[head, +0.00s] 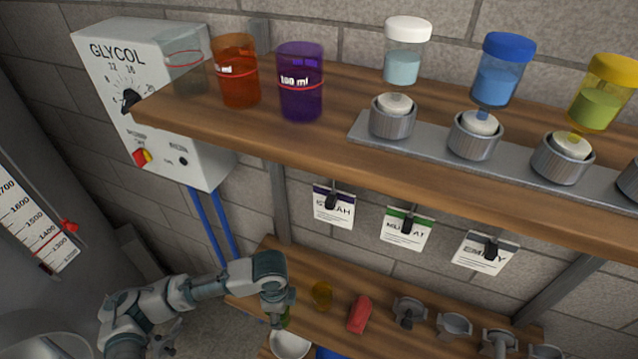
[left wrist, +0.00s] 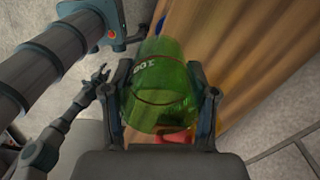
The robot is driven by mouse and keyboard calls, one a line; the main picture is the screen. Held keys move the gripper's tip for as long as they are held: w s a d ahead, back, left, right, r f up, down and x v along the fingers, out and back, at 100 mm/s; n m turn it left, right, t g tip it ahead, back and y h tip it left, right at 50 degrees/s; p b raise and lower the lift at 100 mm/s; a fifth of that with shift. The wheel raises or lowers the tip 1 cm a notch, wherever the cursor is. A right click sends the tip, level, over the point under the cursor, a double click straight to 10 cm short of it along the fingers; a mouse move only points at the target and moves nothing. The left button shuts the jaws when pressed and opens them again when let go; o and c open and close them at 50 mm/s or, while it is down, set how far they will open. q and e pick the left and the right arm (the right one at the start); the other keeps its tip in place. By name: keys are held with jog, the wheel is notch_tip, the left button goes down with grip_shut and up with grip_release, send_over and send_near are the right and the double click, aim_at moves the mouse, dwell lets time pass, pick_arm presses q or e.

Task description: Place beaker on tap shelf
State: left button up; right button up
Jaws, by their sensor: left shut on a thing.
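In the left wrist view, a translucent green beaker (left wrist: 160,88) with a dark ring and printed marks sits between the fingers of my left gripper (left wrist: 163,100), which is shut on it. In the head view my left gripper (head: 279,312) points down at the left end of the lower wooden shelf (head: 262,262); only a sliver of the green beaker (head: 286,317) shows there. Another gripper, seemingly my right (left wrist: 100,76), shows small at the left of the left wrist view, fingers apart and empty. Which shelf is the tap shelf is not marked.
The upper wooden shelf (head: 335,155) holds a clear beaker (head: 186,62), an orange beaker (head: 237,75), a purple beaker (head: 301,85) and a rail with capped jars above cups. The lower shelf holds a yellow piece (head: 322,295), a red piece (head: 359,314) and several grey fittings. A white bowl (head: 290,344) lies below.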

pick_arm(q)
jog(key=w+a+r+n, duration=0.2)
jog(key=w+a+n, duration=0.7)
jog(key=n, duration=0.9)
jog(key=shift+w+a+n, duration=0.15)
jog(key=shift+w+n, duration=0.25)
jog(key=shift+w, duration=0.05)
jog(key=shift+s+f, duration=0.1)
